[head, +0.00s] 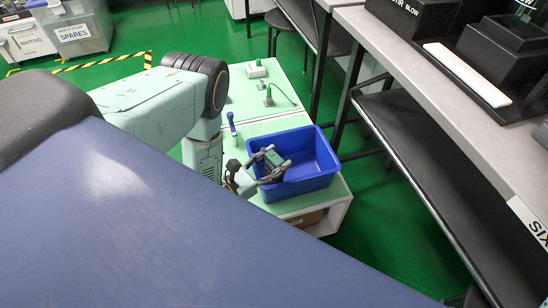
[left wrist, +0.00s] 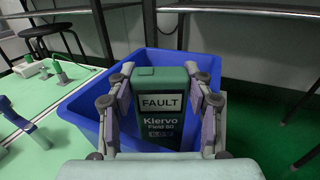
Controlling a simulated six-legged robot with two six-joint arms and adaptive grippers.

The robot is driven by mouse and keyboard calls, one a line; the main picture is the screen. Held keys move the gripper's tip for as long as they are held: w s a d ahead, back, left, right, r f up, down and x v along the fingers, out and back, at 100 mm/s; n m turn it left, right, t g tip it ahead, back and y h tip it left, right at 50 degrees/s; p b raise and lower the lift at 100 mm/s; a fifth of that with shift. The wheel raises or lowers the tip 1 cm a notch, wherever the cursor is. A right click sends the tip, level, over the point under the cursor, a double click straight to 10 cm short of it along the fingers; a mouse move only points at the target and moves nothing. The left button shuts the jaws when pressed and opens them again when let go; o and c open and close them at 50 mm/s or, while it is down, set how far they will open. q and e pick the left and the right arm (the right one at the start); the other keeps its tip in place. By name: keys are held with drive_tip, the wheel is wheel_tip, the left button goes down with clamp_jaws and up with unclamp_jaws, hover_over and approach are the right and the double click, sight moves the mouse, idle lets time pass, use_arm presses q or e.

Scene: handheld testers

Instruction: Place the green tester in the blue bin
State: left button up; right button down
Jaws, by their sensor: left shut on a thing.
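The green tester (head: 273,158) is between the fingers of my left gripper (head: 276,168), which is shut on it. In the left wrist view the tester (left wrist: 161,128) has a screen reading FAULT and the name Klervo Field 60. The gripper's fingers (left wrist: 159,78) press on its two sides. The blue bin (head: 322,150) stands on a pale green bench top, and its walls (left wrist: 78,108) show around the tester. The tester is over the bin's opening; how deep its lower end sits is hidden. My right gripper is not in view.
On the bench behind the bin lie a blue-handled tool (head: 231,122), a small green-topped device with a cable (head: 268,96) and a pale block with a green part (head: 256,69). A grey counter (head: 440,85) and dark shelf (head: 420,150) stand to the right.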

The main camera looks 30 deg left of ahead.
use_arm(q)
drive_tip(key=o, duration=1.5)
drive_tip(key=shift+r, duration=0.25)
drive_tip(key=v, duration=0.2)
drive_tip(key=p+v, duration=0.1)
drive_tip(key=v, duration=0.3)
drive_tip(key=shift+r+p, duration=0.3)
drive_tip(key=shift+p, duration=0.05)
drive_tip(key=shift+s+a, duration=0.25)
drive_tip(key=shift+s, duration=0.4)
